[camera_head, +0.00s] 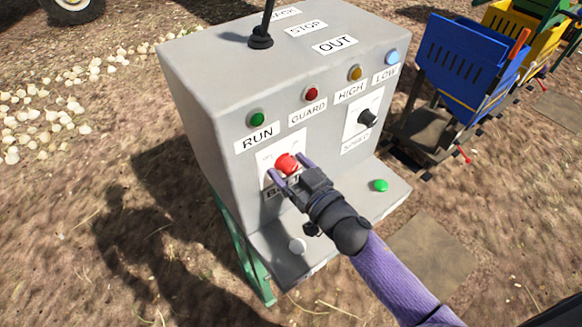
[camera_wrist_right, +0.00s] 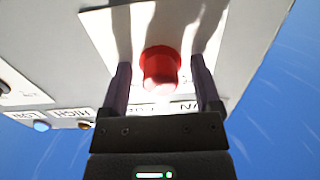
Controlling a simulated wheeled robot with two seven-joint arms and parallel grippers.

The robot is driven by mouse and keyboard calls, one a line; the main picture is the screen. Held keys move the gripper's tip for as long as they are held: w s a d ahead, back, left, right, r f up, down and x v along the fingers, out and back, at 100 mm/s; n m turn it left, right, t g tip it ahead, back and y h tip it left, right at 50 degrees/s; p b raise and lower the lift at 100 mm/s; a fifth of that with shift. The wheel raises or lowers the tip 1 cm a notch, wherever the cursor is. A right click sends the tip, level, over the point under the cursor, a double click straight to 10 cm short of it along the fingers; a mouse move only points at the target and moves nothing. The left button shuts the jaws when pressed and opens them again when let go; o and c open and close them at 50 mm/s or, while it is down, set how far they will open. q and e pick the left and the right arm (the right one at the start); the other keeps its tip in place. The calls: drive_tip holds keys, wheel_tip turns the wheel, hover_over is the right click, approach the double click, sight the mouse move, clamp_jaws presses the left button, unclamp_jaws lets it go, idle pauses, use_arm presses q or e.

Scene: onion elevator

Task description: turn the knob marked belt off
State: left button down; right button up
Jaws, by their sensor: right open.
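The red belt knob (camera_head: 286,163) sits on a white plate on the front of the grey control box (camera_head: 205,75). The label below it is mostly covered by my gripper; a "B" shows. My right gripper (camera_head: 290,168) is open at the knob, with one finger on each side of it. In the right wrist view the red knob (camera_wrist_right: 161,68) stands between the two fingers (camera_wrist_right: 160,85), with a gap showing on both sides. Whether the fingertips touch the plate I cannot tell. My left gripper is not in view.
A black speed knob (camera_head: 367,118) is to the right on the box. A black lever (camera_head: 262,35) stands on top. Blue and yellow carts (camera_head: 460,65) stand behind right; onions (camera_head: 40,115) lie on the ground left.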

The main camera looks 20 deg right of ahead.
drive_tip(key=shift+c, duration=0.3)
clamp_jaws()
